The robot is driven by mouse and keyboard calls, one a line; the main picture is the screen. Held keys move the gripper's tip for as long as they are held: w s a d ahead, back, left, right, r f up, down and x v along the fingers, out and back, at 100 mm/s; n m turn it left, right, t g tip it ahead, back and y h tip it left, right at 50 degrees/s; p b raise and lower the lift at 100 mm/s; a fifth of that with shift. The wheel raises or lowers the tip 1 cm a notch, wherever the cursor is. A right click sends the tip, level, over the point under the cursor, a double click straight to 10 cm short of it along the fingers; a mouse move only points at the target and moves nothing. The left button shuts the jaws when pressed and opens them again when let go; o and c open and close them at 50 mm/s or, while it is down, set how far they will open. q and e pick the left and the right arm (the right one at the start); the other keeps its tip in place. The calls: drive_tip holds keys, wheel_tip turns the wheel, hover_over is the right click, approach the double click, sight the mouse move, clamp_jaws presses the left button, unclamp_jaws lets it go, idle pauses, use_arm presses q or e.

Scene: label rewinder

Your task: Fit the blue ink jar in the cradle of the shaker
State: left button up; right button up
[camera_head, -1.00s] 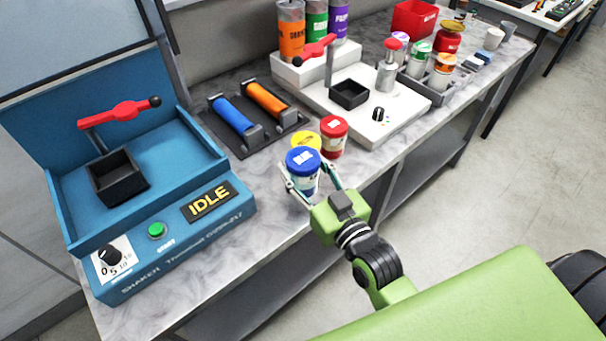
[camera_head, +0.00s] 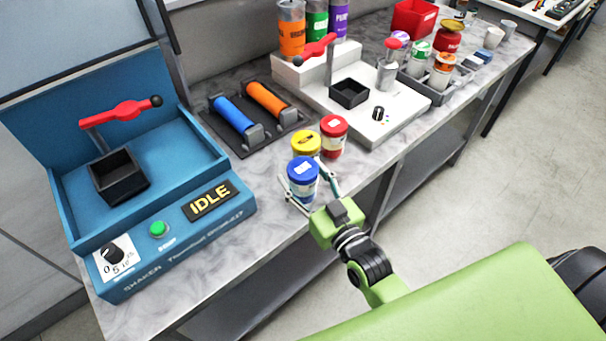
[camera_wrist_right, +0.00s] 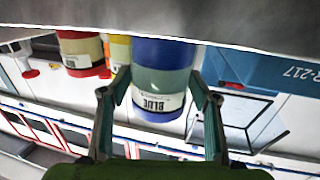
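The blue ink jar (camera_head: 303,181) has a blue lid and stands upright near the front edge of the counter. My right gripper (camera_head: 299,172) has one finger on each side of it. In the right wrist view, the fingers (camera_wrist_right: 160,78) close in on the jar (camera_wrist_right: 162,85), with its BLUE label upside down. The jar seems to be at counter height. The blue shaker (camera_head: 150,210) is at the left, its display reading IDLE. Its black square cradle (camera_head: 118,177) is empty, under a red-handled clamp (camera_head: 120,112). My left gripper is out of view.
A yellow jar (camera_head: 305,144) and a red jar (camera_head: 333,136) stand close behind the blue jar. A dark tray with blue and orange rollers (camera_head: 234,114) lies behind the shaker's right side. A white machine (camera_head: 375,128) stands farther right. Counter between shaker and jars is clear.

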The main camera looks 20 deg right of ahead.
drive_tip(key=shift+r, duration=0.1)
drive_tip(key=shift+r, duration=0.15)
drive_tip(key=s+d+b, duration=0.1)
drive_tip(key=s+b, duration=0.1)
drive_tip(key=s, duration=0.9)
drive_tip(key=shift+s+d, duration=0.4)
